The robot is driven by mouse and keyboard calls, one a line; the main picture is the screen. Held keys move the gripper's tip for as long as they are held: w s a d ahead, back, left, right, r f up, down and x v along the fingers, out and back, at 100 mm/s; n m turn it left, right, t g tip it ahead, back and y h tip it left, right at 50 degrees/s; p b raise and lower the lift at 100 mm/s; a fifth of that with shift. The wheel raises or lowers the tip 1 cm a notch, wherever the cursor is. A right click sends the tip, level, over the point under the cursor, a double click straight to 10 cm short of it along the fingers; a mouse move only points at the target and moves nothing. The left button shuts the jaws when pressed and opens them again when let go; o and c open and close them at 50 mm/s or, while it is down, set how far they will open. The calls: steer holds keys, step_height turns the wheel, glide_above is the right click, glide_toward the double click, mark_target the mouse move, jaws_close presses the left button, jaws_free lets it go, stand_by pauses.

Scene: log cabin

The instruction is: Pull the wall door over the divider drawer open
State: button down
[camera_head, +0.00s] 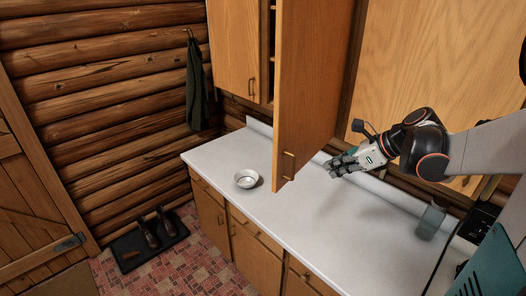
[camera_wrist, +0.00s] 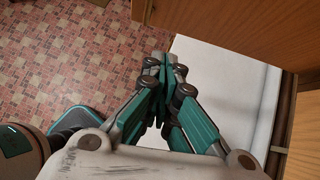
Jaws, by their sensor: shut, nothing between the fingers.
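In the head view a wooden wall cabinet door (camera_head: 309,85) stands swung out from the wall over the counter, with a small handle (camera_head: 288,166) near its lower edge. The cabinet opening shows as a narrow dark strip (camera_head: 268,50) to its left. My gripper (camera_head: 332,169) is right of the door, above the counter, and apart from the handle in the picture. In the wrist view my gripper (camera_wrist: 160,70) has its fingers together with nothing between them. A wooden panel (camera_wrist: 230,30), seemingly the door, lies beyond the fingertips. Drawer fronts (camera_head: 257,231) run below the counter.
A white counter (camera_head: 215,155) holds a metal bowl (camera_head: 246,179) and a glass container (camera_head: 430,219). Another closed cabinet door (camera_head: 235,45) is at the left. A dark cloth (camera_head: 197,85) hangs on the log wall. Boots (camera_head: 150,235) stand on a mat. The tiled floor (camera_head: 185,268) is open.

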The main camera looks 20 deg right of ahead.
steer(key=w+a+r+b+x, duration=0.1)
steer(key=b+x, duration=0.3)
steer(key=x, duration=0.8)
steer(key=shift+w+r+m+b, duration=0.2)
steer(key=shift+w+m+b, duration=0.1)
steer(key=shift+w, duration=0.3)
steer(key=shift+a, duration=0.1)
